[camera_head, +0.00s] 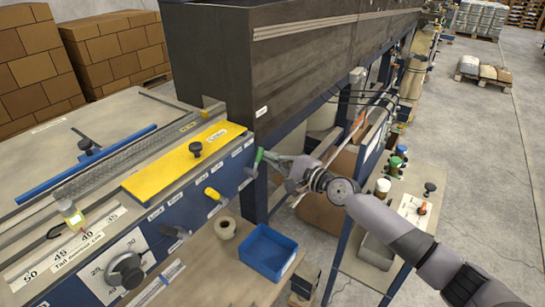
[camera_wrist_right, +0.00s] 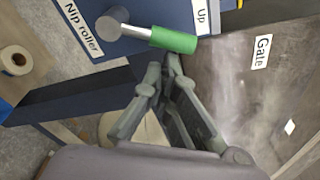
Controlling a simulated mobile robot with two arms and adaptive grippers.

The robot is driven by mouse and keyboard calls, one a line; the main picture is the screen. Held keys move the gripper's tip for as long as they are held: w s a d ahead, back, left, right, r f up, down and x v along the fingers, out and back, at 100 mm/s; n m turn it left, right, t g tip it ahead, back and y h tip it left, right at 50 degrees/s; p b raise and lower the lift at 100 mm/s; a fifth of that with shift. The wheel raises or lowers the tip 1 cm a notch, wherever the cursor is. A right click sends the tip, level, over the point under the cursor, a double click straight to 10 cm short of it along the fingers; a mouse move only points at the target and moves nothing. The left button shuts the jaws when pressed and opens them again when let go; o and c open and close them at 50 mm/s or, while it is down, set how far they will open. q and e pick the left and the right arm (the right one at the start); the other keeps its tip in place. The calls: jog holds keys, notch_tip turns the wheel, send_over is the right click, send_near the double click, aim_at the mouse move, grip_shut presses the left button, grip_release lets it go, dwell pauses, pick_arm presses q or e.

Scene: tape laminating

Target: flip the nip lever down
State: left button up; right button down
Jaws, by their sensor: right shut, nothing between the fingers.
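The nip lever has a green grip (camera_wrist_right: 173,40) on a metal shaft and round pivot (camera_wrist_right: 109,25), beside the "Nip roller" label in the right wrist view. An "Up" label sits close to the grip's end. In the head view the green grip (camera_head: 259,156) stands at the right end of the blue front panel. My right gripper (camera_wrist_right: 166,66) is shut and empty, its fingertips right beside the grip's free end; I cannot tell if they touch. It also shows in the head view (camera_head: 272,159). My left gripper is not in view.
The dark housing (camera_wrist_right: 255,95) with a "Gate" label is right of the fingers. In the head view a yellow plate (camera_head: 170,170) and yellow-handled lever (camera_head: 213,194) are to the left. A blue bin (camera_head: 268,257) and tape roll (camera_head: 225,228) sit on the bench below.

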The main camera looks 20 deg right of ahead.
aim_at(258, 153)
jog(key=shift+s+a+r+n, duration=0.15)
jog(key=shift+r+n, duration=0.2)
jog(key=shift+n, duration=0.45)
jog(key=n, duration=0.2)
jog(key=s+a+r+n+b, duration=0.1)
jog(key=n, duration=0.1)
jog(key=a+r+n+t+b, duration=0.1)
jog(key=n, duration=0.1)
jog(key=shift+s+a+n, duration=0.25)
jog(key=shift+s+n, duration=0.05)
jog(key=shift+s, duration=0.1)
jog(key=shift+s+a+r+n+y+b, duration=0.15)
jog(key=shift+s+a+n+b, duration=0.1)
jog(key=shift+n, duration=0.4)
jog(key=shift+s+a+r+n+y+b, duration=0.15)
jog(key=shift+a+n+b, duration=0.1)
jog(key=shift+n, duration=0.45)
jog(key=shift+s+a+n+y+b, duration=0.1)
jog(key=shift+s+a+n+b, duration=0.15)
jog(key=shift+n, duration=0.4)
